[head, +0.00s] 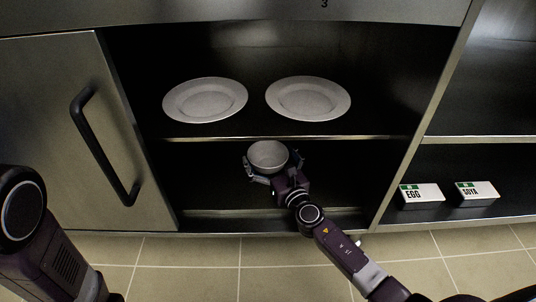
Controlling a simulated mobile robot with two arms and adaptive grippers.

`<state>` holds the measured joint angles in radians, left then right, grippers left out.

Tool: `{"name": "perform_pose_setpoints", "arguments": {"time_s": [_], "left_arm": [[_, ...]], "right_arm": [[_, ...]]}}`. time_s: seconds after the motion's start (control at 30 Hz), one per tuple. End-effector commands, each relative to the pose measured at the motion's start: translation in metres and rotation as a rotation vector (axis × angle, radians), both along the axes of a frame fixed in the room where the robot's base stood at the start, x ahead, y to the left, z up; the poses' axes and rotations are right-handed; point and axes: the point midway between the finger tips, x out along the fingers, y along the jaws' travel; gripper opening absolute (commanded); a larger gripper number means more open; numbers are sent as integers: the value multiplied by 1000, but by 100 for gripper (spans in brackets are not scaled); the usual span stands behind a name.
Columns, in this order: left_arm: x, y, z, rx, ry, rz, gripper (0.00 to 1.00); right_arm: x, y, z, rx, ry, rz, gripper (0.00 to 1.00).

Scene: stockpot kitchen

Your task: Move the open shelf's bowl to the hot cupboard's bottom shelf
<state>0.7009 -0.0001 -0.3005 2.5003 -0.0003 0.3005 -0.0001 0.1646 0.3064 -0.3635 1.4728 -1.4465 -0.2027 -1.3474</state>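The bowl (268,155) is small, round and light grey, and it looks upright. It shows just below the front edge of the hot cupboard's upper shelf (290,138), in front of the dark lower space. My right gripper (270,170) has its fingers on both sides of the bowl and appears closed on it. The bottom shelf (230,212) lies below, and its bare front edge is visible. A gap under the bowl cannot be made out clearly. My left arm shows at the left edge, but its gripper is out of view.
Two white plates, a left one (205,100) and a right one (308,98), lie on the upper shelf. A door with a black handle (104,145) is at the left. An EGG box (421,195) and a SOYA box (477,193) stand in the right compartment.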

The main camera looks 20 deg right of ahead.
Motion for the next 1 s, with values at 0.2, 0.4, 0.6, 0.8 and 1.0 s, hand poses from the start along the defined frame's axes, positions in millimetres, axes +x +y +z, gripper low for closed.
{"name": "perform_pose_setpoints", "arguments": {"time_s": [0.2, 0.4, 0.6, 0.8, 1.0], "left_arm": [[0, 0, 0, 0, 0, 0, 40], [0, 0, 4, 1, 0, 0, 40], [0, 0, 11, 1, 0, 0, 40], [0, 0, 15, 1, 1, 1, 40], [0, 0, 17, 1, 1, 1, 40]], "right_arm": [[0, 0, 0, 0, 0, 0, 100], [-5, -1, 2, -1, 2, 0, 100], [-42, -5, 2, -2, 4, 0, 100], [-84, -10, 2, -2, 3, 1, 100], [-112, -13, 2, -1, 1, 1, 100]]}}
